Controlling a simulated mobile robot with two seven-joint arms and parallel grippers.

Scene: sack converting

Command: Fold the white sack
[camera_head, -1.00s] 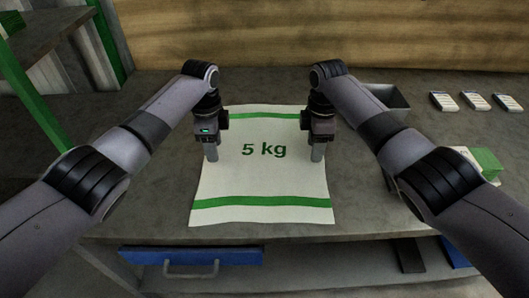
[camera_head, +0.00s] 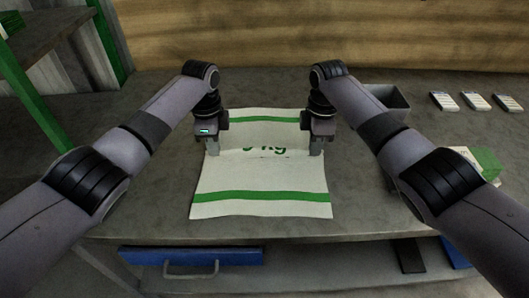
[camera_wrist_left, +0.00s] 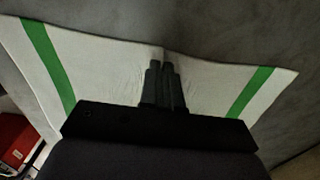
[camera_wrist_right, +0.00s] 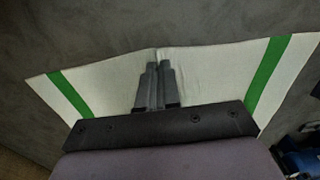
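The white sack (camera_head: 262,176) lies on the grey table with a green stripe near each end. A raised crease runs across its middle between my grippers and hides part of the printed "5 kg". My left gripper (camera_head: 212,148) is at the sack's left edge, its fingers close together on the cloth. In the left wrist view, the left fingers (camera_wrist_left: 162,72) pinch the sack's edge. My right gripper (camera_head: 316,148) is at the right edge. In the right wrist view, the right fingers (camera_wrist_right: 158,72) pinch that edge, where the cloth peaks slightly.
A grey open bin (camera_head: 388,99) stands behind my right arm. Several small labelled packs (camera_head: 475,101) lie at the back right. A green and white stack (camera_head: 484,162) is at the right. A blue drawer (camera_head: 190,256) is below the table's front edge.

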